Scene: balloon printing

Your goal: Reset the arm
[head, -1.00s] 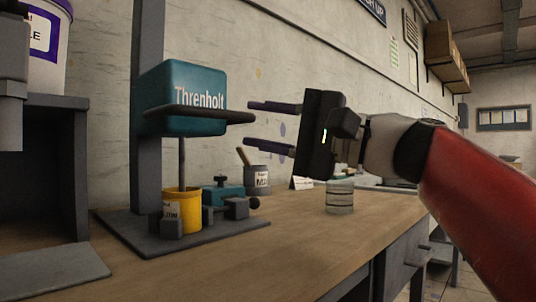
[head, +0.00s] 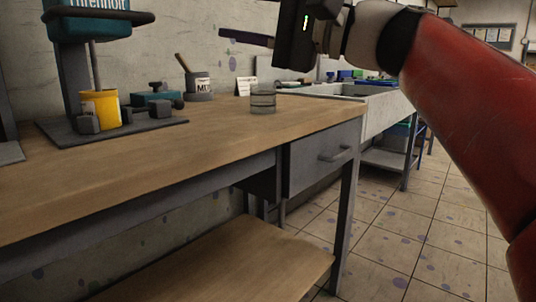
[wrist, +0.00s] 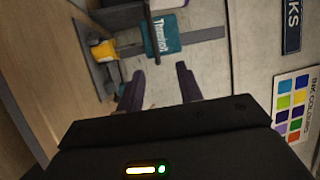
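My gripper (wrist: 160,82) shows in the wrist view with its two dark fingers apart and nothing between them. In the head view my gripper (head: 246,37) is at the top edge, above the workbench and partly cut off. My red arm reaches in from the right. The gripper is clear of the bench and touches nothing that I can see.
A teal mixer marked Threnholt (head: 95,22) stands on the workbench (head: 190,150) with a yellow can (head: 101,108) under it. A grey mug (head: 199,87) and a clear jar (head: 263,101) stand further right. A sink (head: 372,112) lies beyond. Tiled floor is open at right.

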